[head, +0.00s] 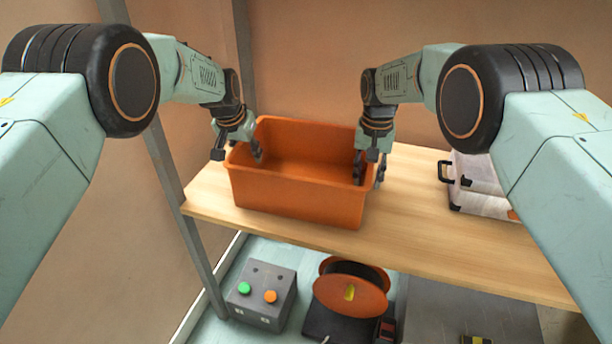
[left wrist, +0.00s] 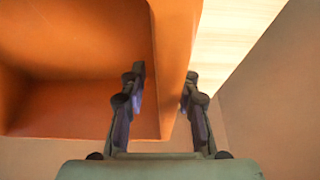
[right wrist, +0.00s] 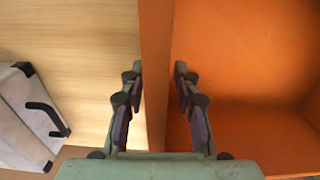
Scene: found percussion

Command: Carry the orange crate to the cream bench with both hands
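The orange crate (head: 295,195) stands upright and looks empty on a light wooden shelf (head: 420,235). My left gripper (head: 238,152) is open at the crate's left end, one finger inside and one outside; the left wrist view shows the rim (left wrist: 172,60) between the fingers. My right gripper (head: 369,172) is open at the right end in the same way; its wrist view shows the wall (right wrist: 154,60) between the fingers, with narrow gaps. Neither gripper is clearly closed on the wall. No cream bench can be made out.
A pale case (head: 475,185) with black handles stands on the shelf at the right. Below are a grey button box (head: 262,297) and an orange reel (head: 350,292). A grey post (head: 180,200) rises at the shelf's left end. A brown wall is behind.

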